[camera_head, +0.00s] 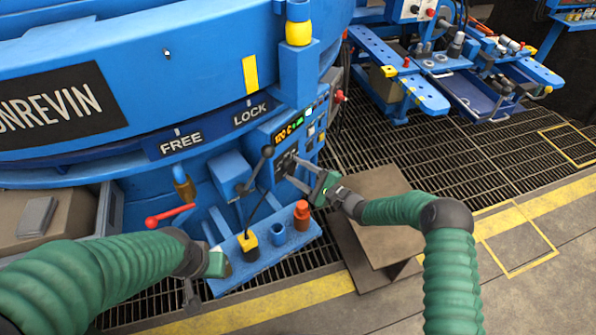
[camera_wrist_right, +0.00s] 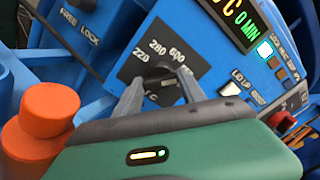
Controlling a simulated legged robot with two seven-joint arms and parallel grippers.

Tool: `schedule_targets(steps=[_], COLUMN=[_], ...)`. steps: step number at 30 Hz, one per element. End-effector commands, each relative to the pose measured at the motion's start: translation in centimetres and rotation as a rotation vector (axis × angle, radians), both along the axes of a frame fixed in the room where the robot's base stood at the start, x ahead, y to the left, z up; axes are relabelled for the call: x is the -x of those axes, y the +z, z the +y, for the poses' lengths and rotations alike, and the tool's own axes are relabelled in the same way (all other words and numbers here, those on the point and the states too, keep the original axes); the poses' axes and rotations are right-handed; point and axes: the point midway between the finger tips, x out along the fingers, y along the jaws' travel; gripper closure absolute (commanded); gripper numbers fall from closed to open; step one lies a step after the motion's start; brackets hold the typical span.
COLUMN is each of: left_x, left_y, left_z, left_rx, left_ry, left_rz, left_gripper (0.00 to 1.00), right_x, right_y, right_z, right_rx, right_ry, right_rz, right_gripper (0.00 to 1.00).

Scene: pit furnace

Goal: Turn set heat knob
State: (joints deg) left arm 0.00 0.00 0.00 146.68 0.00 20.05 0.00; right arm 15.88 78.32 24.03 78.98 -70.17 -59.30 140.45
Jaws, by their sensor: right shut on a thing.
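The set heat knob (camera_wrist_right: 158,74) is a dark dial with numbers such as 220, 280 and 600 printed around it, on the blue control panel (camera_wrist_right: 215,73). My right gripper (camera_wrist_right: 160,92) has its two fingers on either side of the knob and is shut on it. In the head view my right gripper (camera_head: 292,170) reaches the panel from the right, and its fingertips cover the knob there. My left gripper (camera_head: 215,263) is low at the left, by the blue shelf; its fingers are not clear enough to judge.
A lit display (camera_head: 289,128) sits above the knob. A lever with a black ball (camera_head: 267,151) stands just left of my right gripper. A red handle (camera_head: 170,216) and an orange-red knob (camera_head: 301,211) are near the shelf (camera_head: 270,262). A brown box (camera_head: 375,215) stands below my right arm.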

Motion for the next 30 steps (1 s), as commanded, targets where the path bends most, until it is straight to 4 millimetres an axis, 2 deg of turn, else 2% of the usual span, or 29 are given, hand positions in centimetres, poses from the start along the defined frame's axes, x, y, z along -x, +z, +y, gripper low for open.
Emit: schedule_targets(steps=[1,17,18,22,30], left_x=[0.0,0.01,0.01,0.0,0.01], left_y=[-0.02,-0.02,-0.02,-0.02,0.03], left_z=[0.0,0.0,0.0,0.0,0.0], left_rx=[0.0,0.0,0.0,0.0,0.0], left_ry=[0.0,0.0,0.0,0.0,0.0], left_rz=[0.0,0.0,0.0,0.0,0.0], left_gripper=[1.0,1.0,1.0,1.0,1.0], right_x=[-0.18,-0.15,-0.15,-0.08,0.03], right_y=[-0.35,-0.47,-0.48,-0.32,-0.08], right_z=[-0.47,-0.48,-0.49,-0.33,-0.17], right_rx=[0.0,-0.012,-0.012,-0.014,-0.017], right_ry=[-0.01,-0.011,-0.011,-0.007,-0.002], right_rz=[0.014,0.032,0.032,0.03,0.026], right_gripper=[0.93,0.93,0.48,0.31,0.31])
